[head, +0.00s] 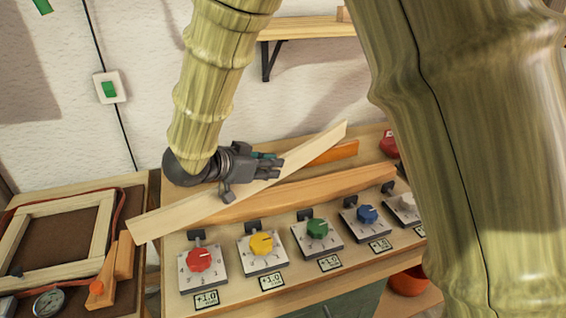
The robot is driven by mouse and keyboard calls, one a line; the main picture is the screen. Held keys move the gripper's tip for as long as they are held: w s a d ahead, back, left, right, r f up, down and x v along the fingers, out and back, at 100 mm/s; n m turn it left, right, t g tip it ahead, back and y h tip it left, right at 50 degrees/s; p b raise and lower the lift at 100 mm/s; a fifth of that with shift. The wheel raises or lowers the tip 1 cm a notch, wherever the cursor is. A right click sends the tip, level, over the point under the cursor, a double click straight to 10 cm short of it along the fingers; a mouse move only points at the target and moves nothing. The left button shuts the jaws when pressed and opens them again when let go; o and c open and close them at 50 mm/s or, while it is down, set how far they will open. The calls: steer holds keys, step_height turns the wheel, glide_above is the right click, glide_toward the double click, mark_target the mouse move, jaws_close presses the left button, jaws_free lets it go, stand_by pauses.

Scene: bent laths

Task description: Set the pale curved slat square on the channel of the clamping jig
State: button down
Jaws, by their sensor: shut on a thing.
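The pale curved slat (185,213) runs slantwise from lower left to upper right, over the bench with the dials. My gripper (272,168) is shut on the slat a little right of its middle. The slat's left end juts past the bench's left edge and its right end is higher in the picture. What looks like the clamping jig (225,283) has a row of coloured dials along its front. A brown wooden bar (320,188) lies behind the dials, at an angle to the slat. The channel itself cannot be made out clearly; the slat and gripper cover part of that area.
An orange strip (335,153) lies behind the slat's right part. A wooden frame (60,262) with a red cord and a gauge (48,302) is at left. An orange bowl (408,282) is at lower right. A wall shelf (312,28) hangs behind. My arm hides the right side.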

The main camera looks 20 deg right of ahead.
steer(key=w+d+f+p, duration=0.2)
steer(key=w+d+f, duration=0.2)
steer(key=w+d, duration=0.3)
steer(key=shift+w+d+f, duration=0.3)
steer(key=shift+w+f, duration=0.05)
steer(key=shift+w, duration=1.65)
steer(key=shift+f, duration=0.6)
steer(key=c, duration=1.4)
jaws_free()
steer(key=v, duration=0.6)
steer(key=r+b+v, duration=0.1)
steer(key=v, duration=0.5)
steer(key=shift+r, duration=0.15)
